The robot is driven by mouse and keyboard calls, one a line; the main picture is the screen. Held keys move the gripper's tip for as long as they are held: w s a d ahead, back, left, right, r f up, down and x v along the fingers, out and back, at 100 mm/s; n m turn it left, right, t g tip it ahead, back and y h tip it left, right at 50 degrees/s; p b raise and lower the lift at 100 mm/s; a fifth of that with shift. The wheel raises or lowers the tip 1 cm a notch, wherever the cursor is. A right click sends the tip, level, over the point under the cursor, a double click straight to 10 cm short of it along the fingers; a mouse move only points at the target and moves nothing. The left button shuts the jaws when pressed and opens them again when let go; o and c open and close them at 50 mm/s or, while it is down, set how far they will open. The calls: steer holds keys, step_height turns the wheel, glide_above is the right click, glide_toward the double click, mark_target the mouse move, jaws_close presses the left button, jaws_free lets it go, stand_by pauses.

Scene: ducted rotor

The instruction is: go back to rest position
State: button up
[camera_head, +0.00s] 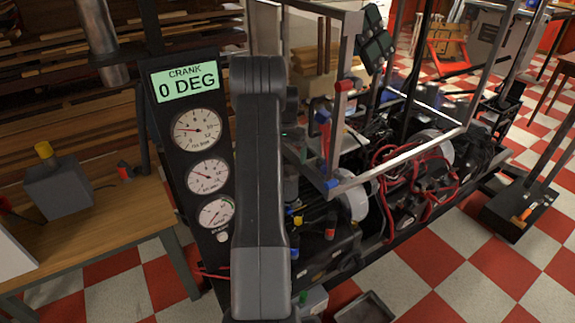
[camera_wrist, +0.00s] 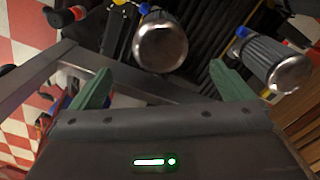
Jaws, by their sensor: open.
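My gripper (camera_wrist: 164,92) shows in the wrist view with its two green fingers spread wide apart and nothing between them. Beyond the fingers are a dark cylinder with a round metal end (camera_wrist: 160,45) and a second one with a metal end (camera_wrist: 288,72) at the right. I cannot tell from the picture whether either finger touches anything. In the head view my dark arm stands upright in the middle and hides part of the machine; the gripper itself cannot be made out there.
A gauge panel (camera_head: 207,150) reading "CRANK 0 DEG" stands left of my arm. A metal frame (camera_head: 400,160) with red cables (camera_head: 410,170) is at the right. A wooden bench (camera_head: 110,215) holds a grey box (camera_head: 58,190) at the left. Checkered floor (camera_head: 480,270) is open at the lower right.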

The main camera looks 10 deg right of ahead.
steer(key=shift+r, duration=1.65)
steer(key=shift+f, duration=0.1)
step_height(320, 180, down, 14)
steer(key=shift+r+b, duration=0.25)
steer(key=shift+b, duration=0.05)
steer(key=shift+r+p, duration=0.35)
steer(key=shift+r, duration=0.15)
steer(key=shift+f, duration=0.2)
